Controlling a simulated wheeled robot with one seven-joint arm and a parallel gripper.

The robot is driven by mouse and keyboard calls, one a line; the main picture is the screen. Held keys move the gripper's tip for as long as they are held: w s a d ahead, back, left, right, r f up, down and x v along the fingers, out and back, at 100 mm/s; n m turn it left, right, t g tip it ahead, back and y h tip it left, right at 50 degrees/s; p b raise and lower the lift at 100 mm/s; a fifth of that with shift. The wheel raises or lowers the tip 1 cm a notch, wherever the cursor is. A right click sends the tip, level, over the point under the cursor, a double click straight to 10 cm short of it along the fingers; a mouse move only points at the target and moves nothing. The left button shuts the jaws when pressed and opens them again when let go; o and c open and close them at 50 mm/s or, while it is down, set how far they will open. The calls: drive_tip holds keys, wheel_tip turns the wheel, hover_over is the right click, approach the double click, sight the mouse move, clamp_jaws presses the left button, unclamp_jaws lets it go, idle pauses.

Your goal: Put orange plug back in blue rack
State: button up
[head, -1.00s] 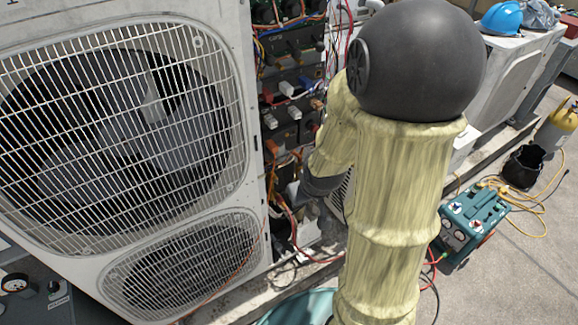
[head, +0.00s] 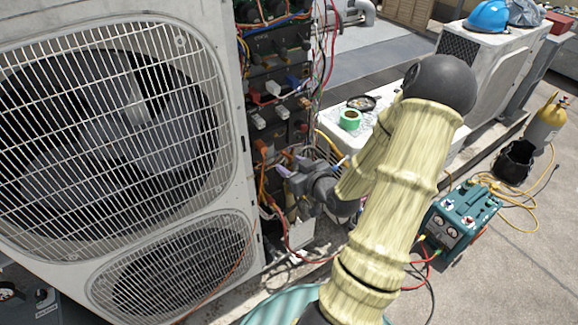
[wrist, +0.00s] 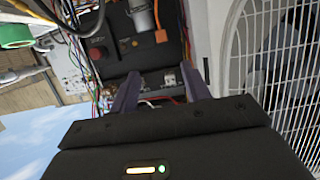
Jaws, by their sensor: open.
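My gripper (head: 287,173) is open in front of the lower part of the condenser's open wiring bay, its two purple-grey fingers apart. In the wrist view my gripper (wrist: 159,82) shows nothing held between the fingers; dark modules and a small metal connector lie beyond. An orange-brown plug-like piece (head: 267,146) sits at the lower racks, just above and left of my fingers. The wrist view shows a small orange piece (wrist: 161,36) on a dark module; I cannot tell if it is the same. The stacked racks (head: 262,85) look dark, and I cannot make out which is blue.
The fan-grille condenser (head: 110,150) fills the left, close beside the bay. Loose wires (head: 322,60) hang along the bay's right edge. A white unit with green tape (head: 349,120) stands behind my arm. A teal gauge machine (head: 462,220) is on the floor at right.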

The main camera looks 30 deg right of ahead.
sight(264, 148)
drive_tip(key=shift+w+a+f, duration=0.1)
drive_tip(key=shift+w+a, duration=0.05)
drive_tip(key=x, duration=1.7)
drive_tip(key=shift+b, duration=0.3)
drive_tip(key=shift+a, duration=0.15)
drive_tip(key=c, duration=0.7)
drive_tip(key=o, duration=0.7)
drive_tip(key=shift+s, duration=0.2)
